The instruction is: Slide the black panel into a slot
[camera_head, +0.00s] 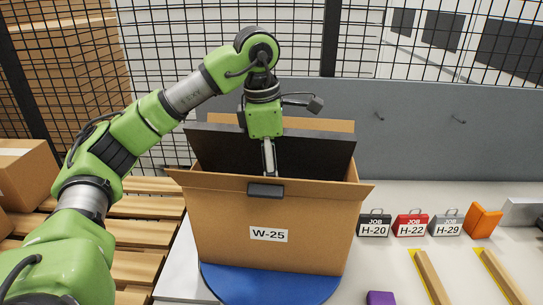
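The black panel (318,152) stands on edge in the open cardboard box (215,225) labelled W-25, its top edge above the box's front wall. Its lower part is hidden inside the box. My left gripper (268,157) points down over the middle of the panel. One finger shows in front of the panel's face; the fingertips are hidden behind the box front, so I cannot tell whether it grips the panel. The slots inside the box are not visible. My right gripper is not in view.
The box stands on a blue round base (270,287) on a white table. To the right are a black H-20 tag (374,224), a red H-22 tag (410,224), a grey H-29 tag (446,224), an orange block (481,220) and wooden strips (430,277). A purple block (380,298) lies in front.

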